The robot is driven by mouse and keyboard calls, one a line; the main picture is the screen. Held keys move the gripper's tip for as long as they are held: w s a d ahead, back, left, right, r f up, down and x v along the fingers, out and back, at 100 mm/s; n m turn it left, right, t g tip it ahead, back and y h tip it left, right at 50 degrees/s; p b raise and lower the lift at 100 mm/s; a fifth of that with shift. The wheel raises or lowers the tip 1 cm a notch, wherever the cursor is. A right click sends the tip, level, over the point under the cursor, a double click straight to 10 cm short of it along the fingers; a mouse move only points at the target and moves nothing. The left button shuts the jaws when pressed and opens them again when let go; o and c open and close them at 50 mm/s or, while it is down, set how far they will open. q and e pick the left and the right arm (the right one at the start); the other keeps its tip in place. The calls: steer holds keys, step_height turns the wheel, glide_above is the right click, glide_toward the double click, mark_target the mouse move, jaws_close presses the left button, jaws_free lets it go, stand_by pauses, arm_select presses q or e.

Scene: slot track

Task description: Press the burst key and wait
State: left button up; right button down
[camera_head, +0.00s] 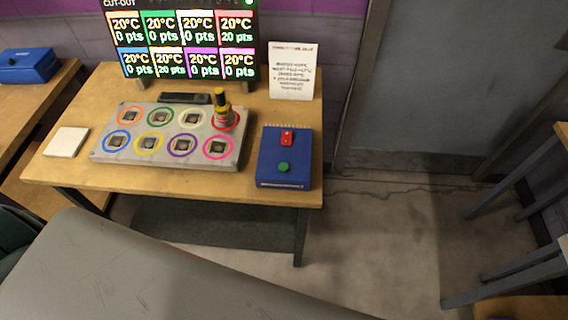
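A blue box (270,168) sits at the right end of the wooden table. It carries a red switch (287,137) and a green round button (284,167); I cannot read which is the burst key. To its left lies a grey board (165,134) with several coloured rings around small square sockets. A yellow and red bottle-like piece (222,106) stands upright on the red ring at the board's back right. Behind, a screen (185,40) shows several coloured tiles, each with 20°C and points of 0 or 20. Neither of my grippers is in view.
A white square pad (66,142) lies at the table's left, and a printed sheet (292,70) stands at the back right. A grey surface (150,275) fills the lower left. Another blue box (28,65) sits on a table at far left. Floor is open to the right.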

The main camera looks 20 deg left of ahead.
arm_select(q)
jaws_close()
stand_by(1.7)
